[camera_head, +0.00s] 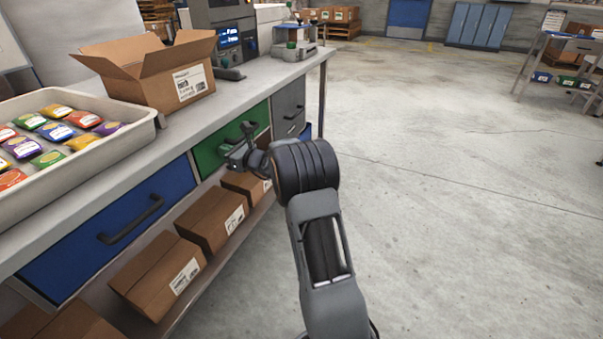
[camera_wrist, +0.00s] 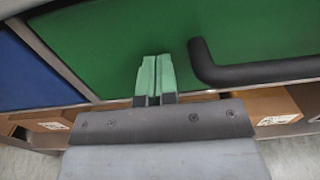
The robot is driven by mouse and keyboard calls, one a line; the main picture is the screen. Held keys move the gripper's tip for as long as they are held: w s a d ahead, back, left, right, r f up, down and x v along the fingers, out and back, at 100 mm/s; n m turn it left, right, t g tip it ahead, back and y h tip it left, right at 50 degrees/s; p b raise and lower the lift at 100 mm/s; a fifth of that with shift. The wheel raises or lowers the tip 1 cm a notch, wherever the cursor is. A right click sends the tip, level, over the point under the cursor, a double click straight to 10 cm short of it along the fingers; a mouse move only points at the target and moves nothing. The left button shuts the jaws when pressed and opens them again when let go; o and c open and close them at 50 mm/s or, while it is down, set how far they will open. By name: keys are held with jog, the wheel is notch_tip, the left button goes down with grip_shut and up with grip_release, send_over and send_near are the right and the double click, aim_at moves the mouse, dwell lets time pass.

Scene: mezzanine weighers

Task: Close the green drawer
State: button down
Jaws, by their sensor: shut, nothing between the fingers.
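The green drawer (camera_head: 210,154) is in the bench front, between a blue drawer and grey drawers. Its front looks about flush with the front around it, with no clear gap. In the wrist view the green front (camera_wrist: 110,45) fills most of the picture, and its black bar handle (camera_wrist: 260,72) is to the right of my fingers. My gripper (camera_head: 234,152) is in front of the green drawer, partly covering it. In the wrist view my gripper (camera_wrist: 154,72) is shut and empty, with its pale green fingertips at or very near the drawer front; contact cannot be told.
The blue drawer (camera_head: 75,245) with a dark handle is on the near left. Cardboard boxes (camera_head: 160,275) stand on the shelf below. A tray of colourful packets (camera_head: 140,145) and an open carton (camera_head: 135,85) are on the bench.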

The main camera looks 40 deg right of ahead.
jog(key=shift+a+r, duration=0.2)
jog(key=shift+r, duration=0.05)
jog(key=p+v, duration=0.2)
jog(key=v, duration=1.2)
jog(key=s+a+r+n+g+y+p, duration=0.1)
jog(key=s+a+r+n+g+p, duration=1)
jog(key=a+r+n+p, duration=0.4)
jog(key=s+d+r+n+g+h+p, duration=0.1)
jog(key=s+r+n+h+p, duration=0.8)
jog(key=s+r+n+p, duration=0.4)
jog(key=shift+s+n+h, duration=0.4)
jog(key=shift+s+n, duration=0.7)
jog(key=shift+s, duration=0.3)
jog(key=c, duration=1.9)
grip_release()
jog(key=shift+d, duration=0.15)
